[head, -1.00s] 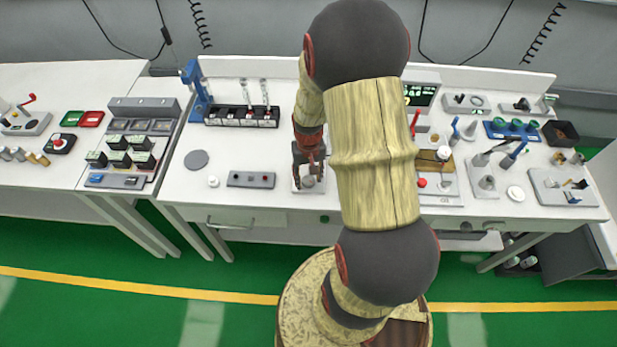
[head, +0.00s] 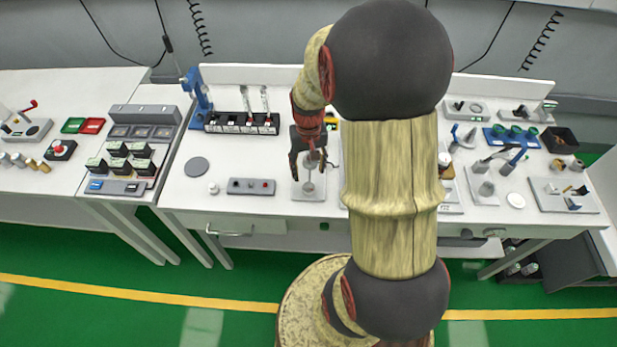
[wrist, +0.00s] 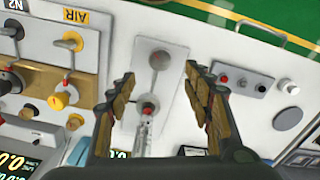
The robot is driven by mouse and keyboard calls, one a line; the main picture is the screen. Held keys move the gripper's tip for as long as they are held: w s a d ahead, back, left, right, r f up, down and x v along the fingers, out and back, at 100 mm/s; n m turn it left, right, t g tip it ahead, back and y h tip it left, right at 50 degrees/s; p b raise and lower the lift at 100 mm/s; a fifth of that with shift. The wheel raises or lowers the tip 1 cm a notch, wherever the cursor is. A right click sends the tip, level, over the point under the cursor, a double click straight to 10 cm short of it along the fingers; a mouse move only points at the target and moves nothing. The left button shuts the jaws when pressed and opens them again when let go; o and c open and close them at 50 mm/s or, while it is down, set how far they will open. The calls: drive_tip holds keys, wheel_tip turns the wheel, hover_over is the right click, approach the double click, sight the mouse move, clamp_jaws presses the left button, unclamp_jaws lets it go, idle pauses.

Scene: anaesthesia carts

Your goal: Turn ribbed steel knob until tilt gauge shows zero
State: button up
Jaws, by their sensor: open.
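A round grey steel knob (wrist: 159,60) sits on a pale rectangular plate (wrist: 173,86) in the wrist view. In the head view the knob (head: 308,187) is near the bench's front, just below my gripper. Its ribs are too small to make out. A slim silvery part with a red spot (wrist: 148,107) stands on the same plate, between my fingers; I cannot tell whether it is the tilt gauge, and no reading is legible. My gripper (wrist: 160,72) is open and empty, its fingers on either side of the plate, apart from the knob. It also shows in the head view (head: 308,165).
A grey button box (head: 251,186) and a white round knob (head: 213,188) lie left of the plate in the head view. In the wrist view a panel with yellow valves (wrist: 60,98) stands close on the left. My arm hides the bench right of the plate.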

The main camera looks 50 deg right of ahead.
drive_tip(key=shift+r, duration=1.35)
drive_tip(key=s+a+r+n+t+b, duration=0.1)
drive_tip(key=s+a+r+n+t, duration=0.1)
drive_tip(key=a+r, duration=0.7)
drive_tip(key=s+a+r+n+t+b, duration=0.1)
drive_tip(key=s+a+r+n+t, duration=0.2)
drive_tip(key=a+r, duration=0.7)
drive_tip(key=s+a+n, duration=0.1)
drive_tip(key=s+a, duration=0.1)
drive_tip(key=a, duration=0.2)
drive_tip(key=shift+s+n+t, duration=0.25)
drive_tip(key=shift+n+t, duration=0.05)
drive_tip(key=shift+r, duration=0.1)
